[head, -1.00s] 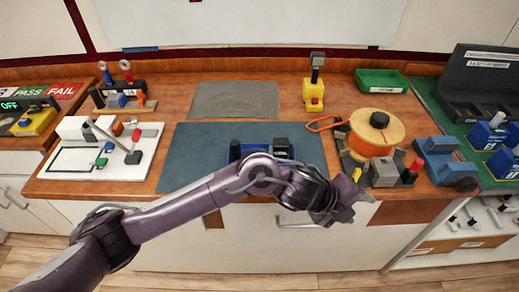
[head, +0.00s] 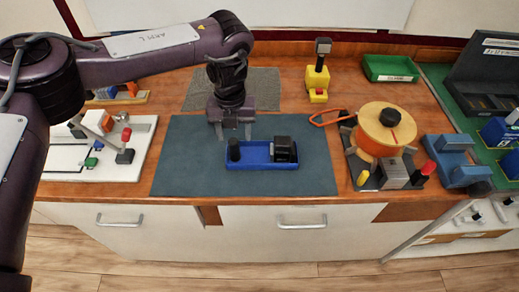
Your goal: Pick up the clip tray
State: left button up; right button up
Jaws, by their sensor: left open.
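A shallow blue tray (head: 258,166) lies on the dark blue-grey mat (head: 180,165), with a black round post at its left end and a black block at its right end. A small green tray (head: 390,68) with a white label stands at the back right; the label is too small to read. I cannot tell from any label which one is the clip tray. My left gripper (head: 234,132) points down, open and empty, just behind the left end of the blue tray. It looks apart from the tray. My right gripper is not in view.
A yellow block with a dark lever (head: 316,75) stands behind the mat. An orange spool (head: 386,128) on a dark stand is to the right, beside a blue fixture (head: 450,160). A white board (head: 135,158) with small parts is at the left. The mat's front is clear.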

aim_at(234, 140)
pick_arm(q)
jog(key=shift+s+a+f+p, duration=0.1)
jog(key=shift+s+f+p, duration=0.1)
jog(key=shift+f+p, duration=0.15)
jog(key=f, duration=0.1)
jog(key=f+p, duration=0.1)
jog(key=f, duration=0.1)
jog(key=shift+s+a+f, duration=0.15)
jog(key=shift+s+f, duration=0.05)
jog(key=shift+w+f+p, duration=0.2)
jog(key=shift+f+p, duration=0.1)
jog(key=shift+f, duration=0.25)
jog(key=shift+c, duration=0.2)
jog(key=shift+s+r, duration=0.1)
jog(key=c, duration=1)
jog(key=shift+c, duration=0.3)
jog(key=shift+r, duration=0.15)
